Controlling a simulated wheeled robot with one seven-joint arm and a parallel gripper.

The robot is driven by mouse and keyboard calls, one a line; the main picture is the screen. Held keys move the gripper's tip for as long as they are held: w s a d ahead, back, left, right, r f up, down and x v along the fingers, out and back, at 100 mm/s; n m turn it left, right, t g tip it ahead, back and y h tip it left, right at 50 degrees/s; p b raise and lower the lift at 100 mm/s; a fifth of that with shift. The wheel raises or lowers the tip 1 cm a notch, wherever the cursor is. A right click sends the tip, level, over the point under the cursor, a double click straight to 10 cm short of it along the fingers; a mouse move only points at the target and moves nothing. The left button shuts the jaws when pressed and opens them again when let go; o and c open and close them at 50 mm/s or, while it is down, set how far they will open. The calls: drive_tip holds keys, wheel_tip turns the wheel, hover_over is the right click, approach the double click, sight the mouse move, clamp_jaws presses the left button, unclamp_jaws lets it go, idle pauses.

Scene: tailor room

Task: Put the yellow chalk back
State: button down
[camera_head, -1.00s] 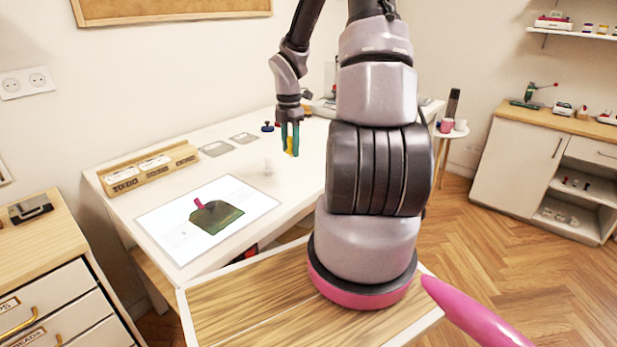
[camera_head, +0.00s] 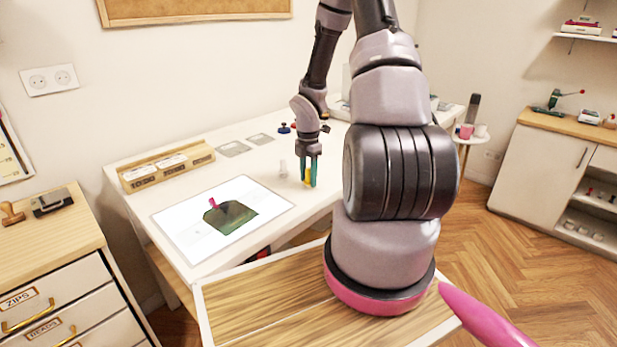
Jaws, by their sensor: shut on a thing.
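A wooden box with labelled compartments (camera_head: 165,166) stands at the table's back left. Two grey flat squares (camera_head: 234,148) lie behind, right of the box.
A white lit panel (camera_head: 172,228) holds a green cloth piece (camera_head: 232,218) with a magenta item on it. A small clear cylinder (camera_head: 283,168) stands just left of my gripper. A dark blue and red item (camera_head: 284,127) sits farther back. A drawer cabinet (camera_head: 50,258) stands at the left.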

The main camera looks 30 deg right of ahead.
sight(308, 169)
drive_tip(key=shift+f, duration=0.15)
drive_tip(key=shift+c, duration=2.2)
unclamp_jaws()
wheel_tip(308, 169, up, 13)
drive_tip(key=shift+f, duration=0.2)
drive_tip(key=s+a+r+m+t, duration=0.2)
drive_tip(key=s+a+r+m, duration=0.2)
drive_tip(key=s+r+m, duration=0.2)
drive_tip(key=s+a+r+m+t+y, duration=0.1)
drive_tip(key=s+a+r+m, duration=0.4)
drive_tip(key=r+m, duration=0.5)
drive_tip(key=s+a+r+m+t+y, duration=0.1)
drive_tip(key=s+a+r+m+t, duration=0.3)
drive_tip(key=s+r+m, duration=0.4)
wheel_tip(308, 169, up, 4)
drive_tip(key=shift+s+a+r+m, duration=0.15)
drive_tip(key=shift+s+m, duration=0.2)
drive_tip(key=shift+m, duration=0.25)
